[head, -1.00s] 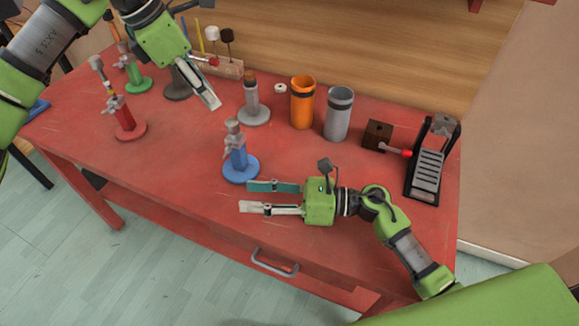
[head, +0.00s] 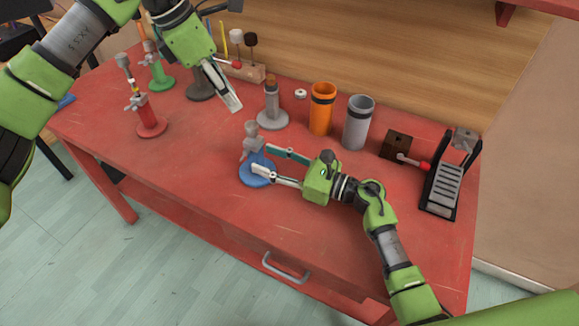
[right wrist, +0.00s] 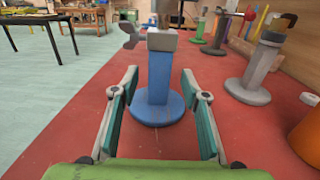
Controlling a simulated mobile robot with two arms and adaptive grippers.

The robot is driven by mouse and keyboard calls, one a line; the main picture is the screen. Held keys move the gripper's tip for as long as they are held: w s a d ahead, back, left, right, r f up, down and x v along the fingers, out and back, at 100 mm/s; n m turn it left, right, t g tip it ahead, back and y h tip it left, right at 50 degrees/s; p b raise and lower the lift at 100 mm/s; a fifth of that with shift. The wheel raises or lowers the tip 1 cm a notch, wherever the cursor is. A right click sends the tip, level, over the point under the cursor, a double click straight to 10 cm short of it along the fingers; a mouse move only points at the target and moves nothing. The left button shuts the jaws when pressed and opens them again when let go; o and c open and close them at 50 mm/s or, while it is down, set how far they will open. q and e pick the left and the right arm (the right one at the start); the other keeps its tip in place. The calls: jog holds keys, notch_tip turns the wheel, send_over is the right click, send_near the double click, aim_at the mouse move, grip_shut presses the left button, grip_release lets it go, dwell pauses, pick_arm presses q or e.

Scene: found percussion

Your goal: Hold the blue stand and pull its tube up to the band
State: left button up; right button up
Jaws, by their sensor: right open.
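The blue stand (head: 257,175) is upright on the red table, with a round blue base and a grey clamp (head: 251,146) with a side knob. A short grey tube (head: 251,129) stands above the clamp. I cannot make out a band on it. In the right wrist view the blue post (right wrist: 159,75) rises between and just beyond my fingertips, and the tube's top is cut off. My right gripper (head: 260,158) is open, low at the post, with a finger on each side. My left gripper (head: 235,106) is empty above the table, up and left of the stand; its finger gap is unclear.
A red stand (head: 149,118), a green stand (head: 160,77) and a grey stand (head: 272,108) stand to the left and behind. The table front is clear.

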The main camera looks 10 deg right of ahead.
aim_at(261, 158)
jog(key=shift+x, duration=2.1)
jog(key=shift+c, duration=0.4)
grip_shut()
